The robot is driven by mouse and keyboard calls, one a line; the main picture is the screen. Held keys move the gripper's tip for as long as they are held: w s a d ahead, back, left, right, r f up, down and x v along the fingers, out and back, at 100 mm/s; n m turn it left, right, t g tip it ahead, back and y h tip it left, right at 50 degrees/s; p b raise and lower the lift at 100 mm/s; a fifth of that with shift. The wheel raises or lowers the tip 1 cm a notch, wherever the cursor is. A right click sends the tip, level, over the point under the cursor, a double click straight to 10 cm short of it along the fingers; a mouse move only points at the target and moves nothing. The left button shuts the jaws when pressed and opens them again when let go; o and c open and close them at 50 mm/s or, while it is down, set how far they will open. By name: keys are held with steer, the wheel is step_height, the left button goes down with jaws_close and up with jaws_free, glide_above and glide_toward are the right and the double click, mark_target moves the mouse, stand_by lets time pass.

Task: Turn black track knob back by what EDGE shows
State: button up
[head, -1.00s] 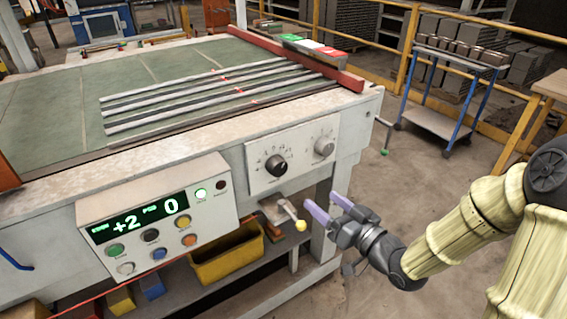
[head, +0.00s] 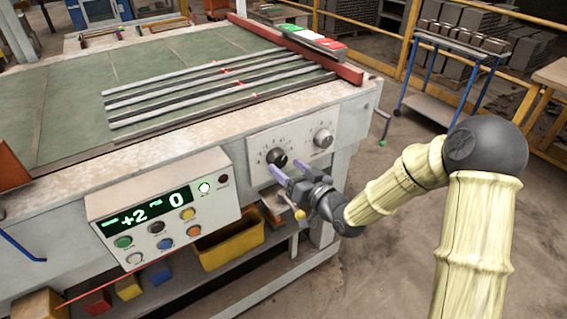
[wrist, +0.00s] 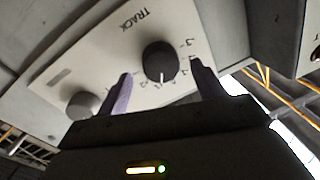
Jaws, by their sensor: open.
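The black track knob (head: 276,157) sits on the white dial panel at the machine's front. In the wrist view the knob (wrist: 160,61) has a white pointer line and numbers around it, with the word TRACK beside it. My gripper (head: 277,168) is open in front of the knob, its purple fingers pointing at the panel. In the wrist view the fingertips (wrist: 160,75) show on both sides of the knob; I cannot tell whether they touch it. The display (head: 145,208) shows +2 and 0; its small label is blurred in the current head view.
A grey knob (head: 323,138) sits right of the track knob on the same panel. A lever with a yellow ball (head: 299,214) juts out just below my gripper. A yellow bin (head: 230,245) stands on the shelf below. A blue trolley (head: 450,75) stands at the back right.

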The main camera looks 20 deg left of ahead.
steer(key=shift+x, duration=1.35)
steer(key=c, duration=1)
